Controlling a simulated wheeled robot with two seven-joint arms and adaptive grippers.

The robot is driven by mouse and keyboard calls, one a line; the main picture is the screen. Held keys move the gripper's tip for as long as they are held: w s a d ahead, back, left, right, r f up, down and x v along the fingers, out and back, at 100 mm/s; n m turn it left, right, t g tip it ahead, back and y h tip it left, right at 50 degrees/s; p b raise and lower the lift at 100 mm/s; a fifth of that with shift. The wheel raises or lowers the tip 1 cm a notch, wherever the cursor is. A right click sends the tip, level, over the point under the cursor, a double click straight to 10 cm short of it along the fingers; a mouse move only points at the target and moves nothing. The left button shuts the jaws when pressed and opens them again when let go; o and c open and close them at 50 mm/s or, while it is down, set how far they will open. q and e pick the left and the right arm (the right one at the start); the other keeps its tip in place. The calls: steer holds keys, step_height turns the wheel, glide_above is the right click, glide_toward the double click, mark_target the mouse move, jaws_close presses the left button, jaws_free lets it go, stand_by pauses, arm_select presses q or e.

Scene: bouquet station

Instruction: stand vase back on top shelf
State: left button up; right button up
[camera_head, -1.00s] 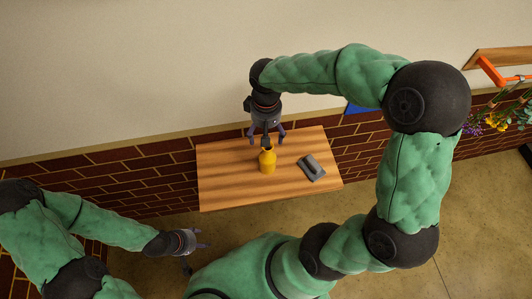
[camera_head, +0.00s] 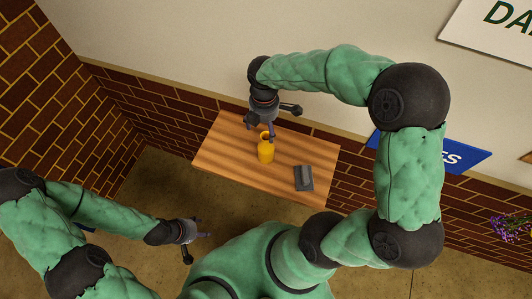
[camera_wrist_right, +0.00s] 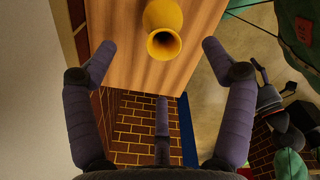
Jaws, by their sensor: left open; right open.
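My right gripper (camera_head: 271,127) is open and empty just above and behind the vase. In the wrist view my right gripper (camera_wrist_right: 158,54) has its fingers spread to either side below the vase mouth, with no clear contact. My left gripper (camera_head: 203,239) is open and empty, low at the left in front of the shelf.
A dark grey object (camera_head: 304,179) lies on the shelf to the right of the vase. The brick wall (camera_head: 110,105) runs behind and left of the shelf. A blue sign (camera_head: 460,156) is on the wall at right; purple flowers (camera_head: 514,228) are at far right. The shelf's left part is bare.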

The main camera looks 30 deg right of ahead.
mark_target(266, 143)
step_height(266, 143, down, 5)
steer(key=shift+f+b, duration=0.2)
steer(key=shift+b, duration=0.4)
steer(key=f, duration=0.1)
steer(key=f+b, duration=0.1)
steer(key=f, duration=0.2)
steer(key=shift+s, duration=0.35)
steer(key=shift+f, duration=0.55)
steer(key=c, duration=1.6)
jaws_close()
steer(key=shift+r, duration=0.15)
